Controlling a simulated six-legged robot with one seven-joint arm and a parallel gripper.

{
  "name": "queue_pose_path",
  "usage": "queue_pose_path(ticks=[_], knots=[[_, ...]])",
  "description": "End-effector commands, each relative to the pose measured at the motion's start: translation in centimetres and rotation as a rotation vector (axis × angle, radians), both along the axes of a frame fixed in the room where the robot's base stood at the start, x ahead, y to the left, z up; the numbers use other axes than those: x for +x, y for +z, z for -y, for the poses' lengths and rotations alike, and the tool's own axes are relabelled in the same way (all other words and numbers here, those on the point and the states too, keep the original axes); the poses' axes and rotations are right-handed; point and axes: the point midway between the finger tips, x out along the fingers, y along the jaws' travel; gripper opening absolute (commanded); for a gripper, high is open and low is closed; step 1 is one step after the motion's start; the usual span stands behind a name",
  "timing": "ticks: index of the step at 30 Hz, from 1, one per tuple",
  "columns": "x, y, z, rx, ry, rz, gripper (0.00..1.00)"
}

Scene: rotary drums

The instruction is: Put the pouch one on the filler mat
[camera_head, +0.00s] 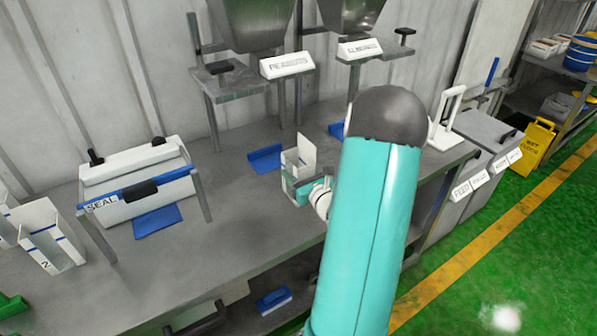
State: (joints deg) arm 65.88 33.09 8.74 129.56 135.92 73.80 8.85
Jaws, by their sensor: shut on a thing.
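A white open-topped pouch (303,153) stands upright at or just above the grey bench, near its middle. Its number is not readable, so I cannot tell for sure that it is pouch one. My gripper (307,187) is shut on its lower right side, and my teal arm comes in from the front right. A blue mat (266,158) lies behind and left of the pouch, below the left hopper. Another blue mat (336,130), partly hidden by my arm, lies below the right hopper. I cannot tell whether the pouch touches the bench.
The sealer (140,170) marked SEAL stands left on the bench (235,215), with a blue mat (157,220) before it. White pouches, one marked 2 (48,240), stand far left. Hopper posts rise behind. The bench between sealer and held pouch is clear.

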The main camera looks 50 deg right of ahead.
Motion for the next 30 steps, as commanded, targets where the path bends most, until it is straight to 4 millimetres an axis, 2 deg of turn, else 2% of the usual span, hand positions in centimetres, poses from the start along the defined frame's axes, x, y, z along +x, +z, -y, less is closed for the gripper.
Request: queue_pose_path(ticks=[4, 5, 8, 18, 20, 23, 30], knots=[[0.0, -0.2, 0.0, 0.0, 0.0, 0.0, 0.05], [0.0, -0.2, 0.0, 0.0, 0.0, 0.0, 0.58], [0.1, -0.2, 0.0, 0.0, 0.0, 0.0, 0.76], [0.2, 0.0, 0.1, 0.0, 0.0, 0.0, 0.76], [-0.3, 0.0, 0.1, 0.001, 0.0, -0.001, 0.76], [-1.7, -0.1, -0.3, 0.002, -0.002, -0.003, 0.76], [-6.7, 0.0, -1.7, 0.001, -0.004, -0.002, 0.76]])
